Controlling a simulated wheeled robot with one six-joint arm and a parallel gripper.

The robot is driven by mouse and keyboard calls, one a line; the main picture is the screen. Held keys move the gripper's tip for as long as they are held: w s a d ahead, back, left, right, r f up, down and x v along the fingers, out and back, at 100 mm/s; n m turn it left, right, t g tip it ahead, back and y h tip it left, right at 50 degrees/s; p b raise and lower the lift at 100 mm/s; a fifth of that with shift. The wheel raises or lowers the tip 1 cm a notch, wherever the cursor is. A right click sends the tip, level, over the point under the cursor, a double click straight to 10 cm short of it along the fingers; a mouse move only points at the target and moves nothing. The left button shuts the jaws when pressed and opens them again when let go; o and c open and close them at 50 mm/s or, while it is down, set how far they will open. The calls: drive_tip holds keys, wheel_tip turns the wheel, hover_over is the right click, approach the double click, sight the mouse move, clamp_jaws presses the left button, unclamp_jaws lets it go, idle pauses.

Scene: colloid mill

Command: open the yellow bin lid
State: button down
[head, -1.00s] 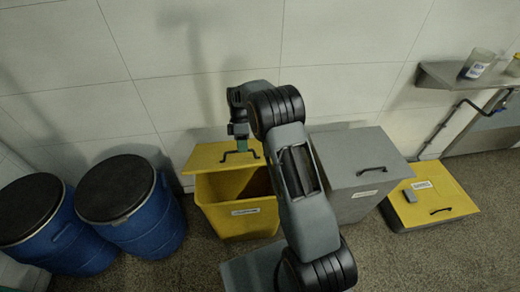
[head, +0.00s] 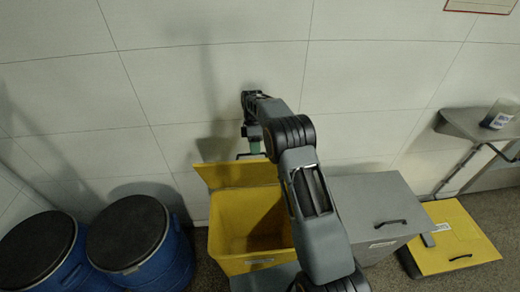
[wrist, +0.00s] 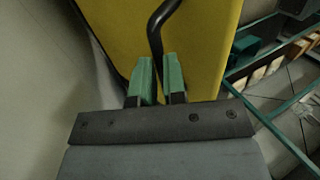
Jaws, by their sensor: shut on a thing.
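The yellow bin (head: 240,222) stands against the wall in the head view, left of my arm. Its yellow lid (head: 215,176) is swung well up at the back, and the bin's empty-looking inside shows. In the wrist view the lid's yellow face (wrist: 195,45) fills the upper middle, with its dark bent handle (wrist: 155,35). My gripper (wrist: 160,82) has its green fingers closed around the end of the handle. In the head view my gripper (head: 255,148) is small and high at the lid's upper edge. My arm hides the bin's right side.
Two blue drums (head: 150,260) with dark lids stand to the left. A grey bin (head: 365,205) with a shut lid is to the right, then a low yellow box (head: 455,240). A grey shelf (head: 475,122) holding a cup is on the right wall. The tiled wall is close behind the lid.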

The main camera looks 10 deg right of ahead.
drive_tip(key=shift+w+f, duration=0.2)
drive_tip(key=shift+f, duration=0.75)
drive_tip(key=shift+d, duration=0.1)
drive_tip(key=c, duration=1.6)
unclamp_jaws()
drive_tip(key=o, duration=0.3)
drive_tip(key=shift+w+f, duration=0.6)
drive_tip(key=shift+w, duration=0.3)
drive_tip(key=shift+o, duration=0.7)
drive_tip(key=shift+s+r, duration=0.15)
drive_tip(key=shift+r, duration=0.15)
drive_tip(key=s+r+b, duration=0.2)
drive_tip(key=s+r, duration=1.1)
drive_tip(key=s, duration=0.1)
drive_tip(key=shift+s+d+r+b, duration=0.2)
drive_tip(key=shift+s+d+b, duration=0.05)
drive_tip(key=shift+d+b, duration=0.15)
